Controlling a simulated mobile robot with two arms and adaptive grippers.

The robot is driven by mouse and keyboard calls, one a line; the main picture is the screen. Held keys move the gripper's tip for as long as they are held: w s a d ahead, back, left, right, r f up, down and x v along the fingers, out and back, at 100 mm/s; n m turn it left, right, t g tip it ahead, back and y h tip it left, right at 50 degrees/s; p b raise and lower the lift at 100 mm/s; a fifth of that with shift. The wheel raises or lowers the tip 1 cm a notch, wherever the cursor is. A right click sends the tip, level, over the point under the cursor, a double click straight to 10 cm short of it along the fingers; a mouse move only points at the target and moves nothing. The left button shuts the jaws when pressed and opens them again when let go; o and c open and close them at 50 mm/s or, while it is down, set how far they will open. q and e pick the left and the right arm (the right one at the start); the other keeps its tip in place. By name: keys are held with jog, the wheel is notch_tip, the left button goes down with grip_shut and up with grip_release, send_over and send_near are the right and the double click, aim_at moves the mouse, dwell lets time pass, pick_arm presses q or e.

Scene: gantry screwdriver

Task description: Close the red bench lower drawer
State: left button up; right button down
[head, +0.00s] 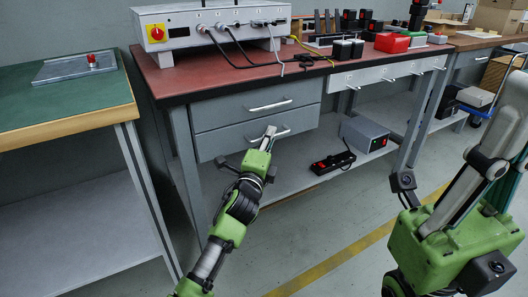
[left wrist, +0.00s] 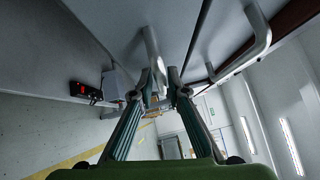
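The red bench (head: 200,80) has two grey drawers under its top. The lower drawer (head: 222,142) looks near flush with the upper one; I cannot tell if a small gap is left. Its light bar handle (head: 284,133) is at my left gripper (head: 270,133). In the left wrist view, this handle (left wrist: 151,42) runs down to the fingertips of the left gripper (left wrist: 166,76), which are a small distance apart. I cannot tell whether they press on the handle.
The upper drawer (head: 235,110) sits above with its own handle (head: 270,106). A shelf below holds a grey box (head: 365,134) and a black device with red parts (head: 333,162). A green-topped bench (head: 50,105) stands at left. The floor in front is clear.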

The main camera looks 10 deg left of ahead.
pick_arm(q)
jog(key=s+a+f, duration=0.1)
jog(key=s, duration=1)
jog(key=shift+a+f, duration=0.15)
jog(key=shift+a, duration=0.2)
jog(key=shift+w, duration=0.1)
